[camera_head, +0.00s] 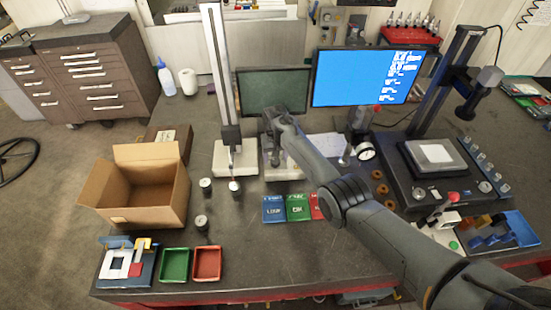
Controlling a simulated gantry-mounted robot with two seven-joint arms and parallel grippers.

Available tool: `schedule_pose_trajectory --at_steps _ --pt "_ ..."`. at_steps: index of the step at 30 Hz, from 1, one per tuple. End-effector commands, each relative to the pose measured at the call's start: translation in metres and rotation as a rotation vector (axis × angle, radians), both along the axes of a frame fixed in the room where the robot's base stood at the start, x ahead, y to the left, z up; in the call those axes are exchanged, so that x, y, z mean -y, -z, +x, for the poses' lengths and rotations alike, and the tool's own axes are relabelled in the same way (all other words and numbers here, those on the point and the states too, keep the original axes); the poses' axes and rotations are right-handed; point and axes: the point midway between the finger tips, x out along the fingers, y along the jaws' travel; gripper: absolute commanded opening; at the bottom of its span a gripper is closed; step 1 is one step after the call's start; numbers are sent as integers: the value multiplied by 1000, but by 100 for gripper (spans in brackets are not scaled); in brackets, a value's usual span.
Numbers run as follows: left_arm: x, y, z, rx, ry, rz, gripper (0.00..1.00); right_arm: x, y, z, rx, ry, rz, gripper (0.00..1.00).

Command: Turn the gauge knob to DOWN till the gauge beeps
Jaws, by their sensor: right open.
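A tall pale gauge column (215,60) stands left of centre on a light block (220,158), with a dark carriage low on it. The gauge knob cannot be made out at this size. My right arm reaches in from the lower right, and its gripper (274,155) points down just right of the gauge, over a pale block (284,173). This gripper is open; its fingers are small and partly hidden by my own wrist. It looks apart from the gauge column, though contact with anything near the fingertips cannot be told. My left gripper is not in view.
A dark screen (272,90) and a blue-lit monitor (368,78) stand behind. A cardboard box (145,207), green tray (174,265) and red tray (207,264) lie left. Small round pieces stand near the gauge. A black measuring machine (433,170) is right.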

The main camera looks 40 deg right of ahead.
Motion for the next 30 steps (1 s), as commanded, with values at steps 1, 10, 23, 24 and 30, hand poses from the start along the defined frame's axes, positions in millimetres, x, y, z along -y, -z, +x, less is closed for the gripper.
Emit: schedule_pose_trajectory --at_steps 1,10,23,24,30 --pt "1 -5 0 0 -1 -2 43 0 -10 1 3 0 -1 65" --pt "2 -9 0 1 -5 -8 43 0 -59 0 3 0 -1 65" --pt "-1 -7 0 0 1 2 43 0 -94 0 0 0 0 65" --pt "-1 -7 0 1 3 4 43 0 -94 0 0 0 0 65" --pt "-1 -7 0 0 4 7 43 0 -94 0 0 0 0 65"
